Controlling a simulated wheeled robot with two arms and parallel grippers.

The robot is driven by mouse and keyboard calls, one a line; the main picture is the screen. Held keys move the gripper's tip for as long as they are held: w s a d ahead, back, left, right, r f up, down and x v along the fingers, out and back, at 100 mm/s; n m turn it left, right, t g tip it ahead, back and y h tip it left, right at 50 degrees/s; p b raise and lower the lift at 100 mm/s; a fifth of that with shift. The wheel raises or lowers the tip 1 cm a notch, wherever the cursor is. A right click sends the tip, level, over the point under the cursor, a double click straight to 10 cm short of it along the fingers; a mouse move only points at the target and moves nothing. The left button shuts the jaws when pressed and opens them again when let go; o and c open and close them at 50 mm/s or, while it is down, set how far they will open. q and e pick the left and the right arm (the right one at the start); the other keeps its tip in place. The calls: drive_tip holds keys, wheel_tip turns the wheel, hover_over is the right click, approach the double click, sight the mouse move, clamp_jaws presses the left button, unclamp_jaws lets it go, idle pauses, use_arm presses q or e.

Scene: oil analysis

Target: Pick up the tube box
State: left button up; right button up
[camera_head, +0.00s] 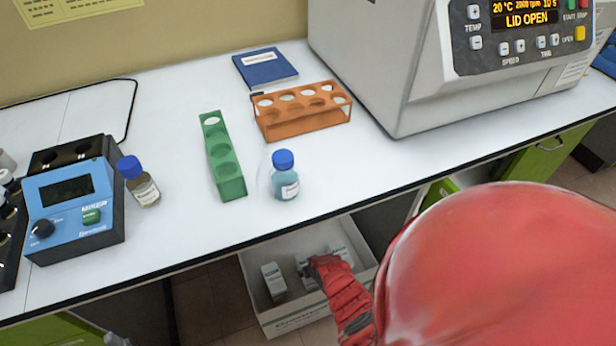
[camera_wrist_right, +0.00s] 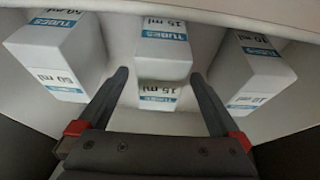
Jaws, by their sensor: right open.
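Three white tube boxes with blue labels stand in an open white bin (camera_head: 259,309) below the bench. In the right wrist view the 50 ml box (camera_wrist_right: 66,48) is at left, the 15 ml box (camera_wrist_right: 163,46) in the middle and the 10 ml box (camera_wrist_right: 250,66) at right. My right gripper (camera_wrist_right: 158,76) is open. Its fingertips lie on either side of the 15 ml box in the picture; I cannot tell how deep they reach. In the head view my red right arm partly covers the middle box, while the left box (camera_head: 274,282) is clear. My left gripper is out of view.
On the white bench above are a green rack (camera_head: 223,160), an orange rack (camera_head: 302,112), blue-capped bottles (camera_head: 285,178), a blue device (camera_head: 75,205) and a centrifuge (camera_head: 400,60). The bench edge overhangs near the bin, and the bin walls surround the boxes.

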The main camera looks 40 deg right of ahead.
drive_tip(key=shift+w+f+b, duration=0.3)
drive_tip(key=shift+f+b, duration=0.05)
drive_tip(key=shift+f, duration=0.15)
drive_tip(key=b+x, duration=0.2)
drive_tip(key=x, duration=0.1)
drive_tip(key=shift+f+b, duration=0.2)
drive_tip(key=shift+b, duration=0.15)
drive_tip(key=shift+w+d+f+b, duration=0.1)
drive_tip(key=shift+w+f+b, duration=0.15)
drive_tip(key=shift+w+b, duration=0.1)
drive_tip(key=shift+c, duration=0.3)
drive_tip(key=c, duration=1.5)
